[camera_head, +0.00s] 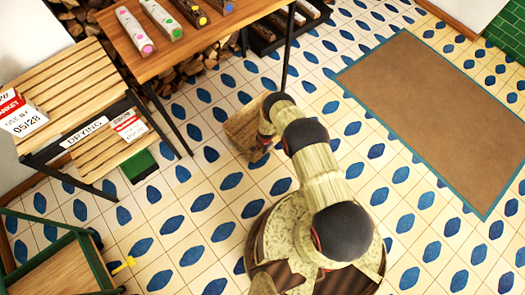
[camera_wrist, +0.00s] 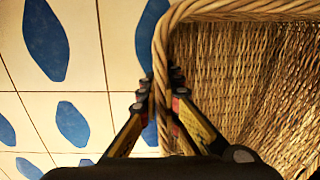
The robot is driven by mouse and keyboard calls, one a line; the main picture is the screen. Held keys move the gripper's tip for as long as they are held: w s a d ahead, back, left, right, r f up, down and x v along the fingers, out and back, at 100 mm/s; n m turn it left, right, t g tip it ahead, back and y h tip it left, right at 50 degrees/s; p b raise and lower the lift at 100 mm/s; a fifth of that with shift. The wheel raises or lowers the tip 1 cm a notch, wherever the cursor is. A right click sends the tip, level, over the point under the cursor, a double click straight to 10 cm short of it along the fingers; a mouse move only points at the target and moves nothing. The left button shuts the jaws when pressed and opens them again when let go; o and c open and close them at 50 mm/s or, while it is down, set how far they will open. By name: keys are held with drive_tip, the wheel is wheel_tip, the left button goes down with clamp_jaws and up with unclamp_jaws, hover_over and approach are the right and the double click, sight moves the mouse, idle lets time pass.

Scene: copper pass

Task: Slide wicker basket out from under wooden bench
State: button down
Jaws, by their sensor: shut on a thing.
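The wicker basket (camera_head: 243,126) stands on the tiled floor near the front legs of the wooden bench (camera_head: 190,50). In the head view no part of the bench top covers it, and I cannot tell whether its back is still between the legs. My arm hides its right side. In the wrist view the basket (camera_wrist: 235,75) looks empty, with its woven inner wall showing. My gripper (camera_wrist: 160,85) is shut on its left rim, one finger outside and one inside. In the head view the gripper is mostly hidden by my arm.
Firewood (camera_head: 185,75) is stacked behind the bench. A dark crate of logs (camera_head: 290,25) is at the back. A slatted drying rack (camera_head: 75,95) stands left, a green-framed cart (camera_head: 70,270) front left. A brown mat (camera_head: 435,115) lies right. The tiles between are clear.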

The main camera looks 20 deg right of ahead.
drive_tip(key=c, duration=1.9)
unclamp_jaws()
drive_tip(key=shift+r, duration=0.15)
drive_tip(key=r, duration=0.7)
drive_tip(key=s+r, duration=0.1)
drive_tip(key=r, duration=0.3)
drive_tip(key=shift+d+r, duration=0.2)
drive_tip(key=shift+r, duration=0.15)
